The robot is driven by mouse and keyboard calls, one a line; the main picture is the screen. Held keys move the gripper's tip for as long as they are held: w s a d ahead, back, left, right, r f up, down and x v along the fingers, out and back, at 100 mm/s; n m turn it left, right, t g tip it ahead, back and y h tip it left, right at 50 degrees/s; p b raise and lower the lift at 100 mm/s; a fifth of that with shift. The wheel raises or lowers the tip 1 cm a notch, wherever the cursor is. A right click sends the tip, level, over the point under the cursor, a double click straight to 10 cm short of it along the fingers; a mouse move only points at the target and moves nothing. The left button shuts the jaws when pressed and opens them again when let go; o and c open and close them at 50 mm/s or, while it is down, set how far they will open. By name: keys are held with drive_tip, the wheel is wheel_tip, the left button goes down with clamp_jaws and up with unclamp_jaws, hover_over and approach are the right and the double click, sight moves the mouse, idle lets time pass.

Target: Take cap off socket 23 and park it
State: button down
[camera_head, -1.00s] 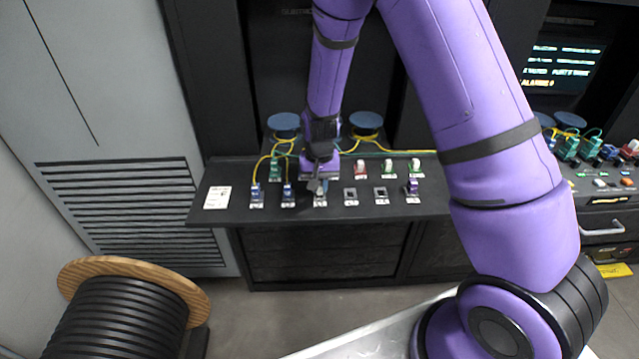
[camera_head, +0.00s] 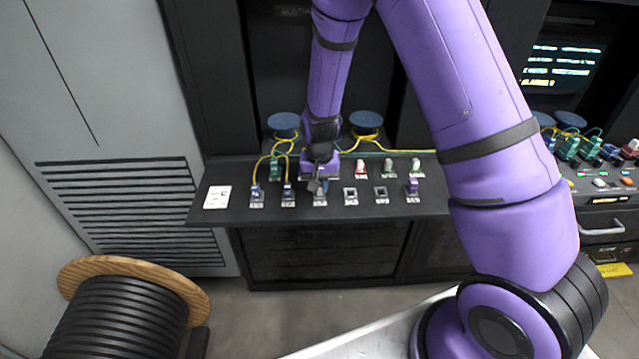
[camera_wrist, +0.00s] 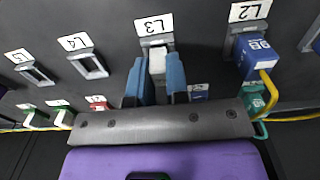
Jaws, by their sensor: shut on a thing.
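My gripper (camera_wrist: 158,78) is shut on a pale grey-white cap (camera_wrist: 157,62), with one blue finger on each side of it. The cap is at the socket labelled L3 (camera_wrist: 154,41); whether it is still seated or slightly lifted cannot be told. No number 23 is readable. In the head view my gripper (camera_head: 318,184) is low over the third position of the front row, hiding the cap there. Empty square frames labelled L4 (camera_wrist: 88,63) and L5 (camera_wrist: 34,74) lie beside L3.
A blue connector (camera_wrist: 254,58) with a yellow cable sits at L2, close beside my gripper. Red (camera_head: 361,168) and green (camera_head: 390,167) capped pieces stand in the back row. A purple piece (camera_head: 413,186) is at the front row's right end.

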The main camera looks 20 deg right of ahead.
drive_tip(key=shift+f, duration=0.3)
drive_tip(key=c, duration=1)
unclamp_jaws()
drive_tip(key=shift+c, duration=0.2)
wheel_tip(320, 180, up, 11)
